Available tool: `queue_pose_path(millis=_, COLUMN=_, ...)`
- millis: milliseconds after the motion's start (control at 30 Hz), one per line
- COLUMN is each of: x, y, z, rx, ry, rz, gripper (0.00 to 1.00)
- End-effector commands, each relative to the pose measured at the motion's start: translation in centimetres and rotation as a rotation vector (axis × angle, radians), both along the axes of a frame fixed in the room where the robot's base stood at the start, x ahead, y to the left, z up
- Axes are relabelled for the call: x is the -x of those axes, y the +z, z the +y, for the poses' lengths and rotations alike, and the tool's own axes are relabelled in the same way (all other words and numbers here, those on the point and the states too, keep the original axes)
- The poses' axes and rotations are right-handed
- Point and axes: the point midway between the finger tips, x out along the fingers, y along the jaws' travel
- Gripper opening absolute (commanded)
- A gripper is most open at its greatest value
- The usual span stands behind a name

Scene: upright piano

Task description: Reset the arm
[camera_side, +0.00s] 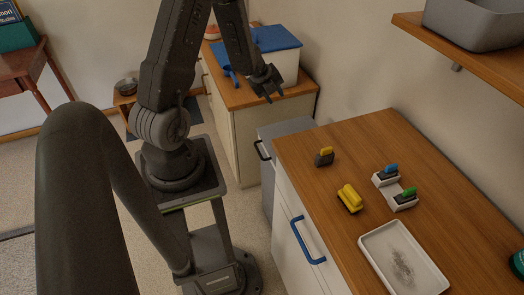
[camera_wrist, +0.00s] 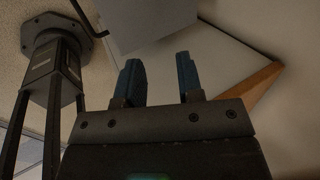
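My gripper (camera_side: 273,94) hangs fingers down in the side view, in front of or over the wooden top of the far cabinet; its exact height is hard to tell. In the wrist view my gripper (camera_wrist: 158,78) has two dark blue fingers standing apart with nothing between them. My arm is folded upward, with its forearm sloping down to the gripper. The task names no object to handle.
The near wooden counter (camera_side: 445,185) carries a yellow block (camera_side: 349,198), a dark holder with a yellow piece (camera_side: 325,157), white holders with blue (camera_side: 391,169) and green pieces, and a white tray (camera_side: 385,242). A blue-lidded box (camera_side: 275,52) stands on the far cabinet. A shelf (camera_side: 480,62) juts out above.

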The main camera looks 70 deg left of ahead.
Motion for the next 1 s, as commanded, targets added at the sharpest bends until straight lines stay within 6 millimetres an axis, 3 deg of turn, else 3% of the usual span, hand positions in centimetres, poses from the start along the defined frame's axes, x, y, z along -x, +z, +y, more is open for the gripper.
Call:
queue_pose_path(millis=333, x=-0.3, y=0.4, z=-0.2, rx=-0.011, ry=-0.027, rz=-0.007, gripper=0.34)
queue_pose_path(millis=467, x=-2.2, y=3.3, z=-2.2, rx=-0.111, ry=-0.263, rz=-0.061, gripper=0.34)
queue_pose_path(millis=600, x=-4.9, y=9.7, z=-7.9, rx=-0.368, ry=-0.828, rz=-0.179, gripper=0.34)
queue_pose_path(millis=733, x=-5.1, y=15.6, z=-15.0, rx=-0.683, ry=-1.45, rz=-0.297, gripper=0.34)
queue_pose_path(millis=867, x=-2.8, y=20.0, z=-21.5, rx=-1.023, ry=-2.048, rz=-0.392, gripper=0.34)
queue_pose_path(millis=1000, x=1.7, y=23.0, z=-26.8, rx=-1.409, ry=-2.669, rz=-0.448, gripper=0.34)
